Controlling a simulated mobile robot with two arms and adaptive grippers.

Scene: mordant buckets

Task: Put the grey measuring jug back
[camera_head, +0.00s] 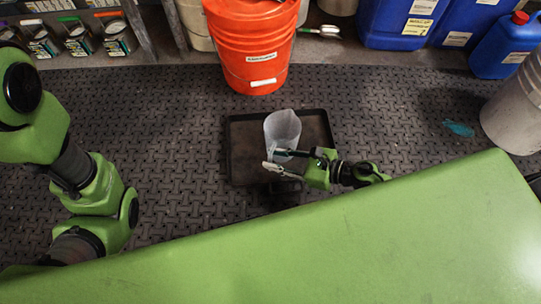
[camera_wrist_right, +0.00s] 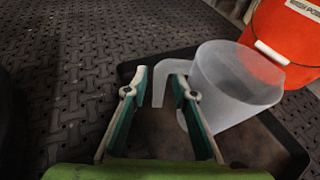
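The grey measuring jug (camera_head: 283,128) is translucent and stands upright over the dark tray (camera_head: 240,172) on the floor, and it looks set down in it. The right wrist view shows the jug (camera_wrist_right: 235,85) with its handle (camera_wrist_right: 158,86) towards my right gripper (camera_wrist_right: 160,82). The two fingers are apart, one on each side of the handle's upright bar, with gaps showing, so it does not look clamped. In the head view my right gripper (camera_head: 279,161) is at the jug's near side. My left gripper is out of view; only the left arm's links show.
An orange bucket (camera_head: 250,45) stands just behind the tray. Blue canisters (camera_head: 398,22) are at the back right and a grey bucket (camera_head: 515,110) is at the right. A teal item (camera_head: 458,128) lies on the patterned floor mat, which is otherwise clear around the tray.

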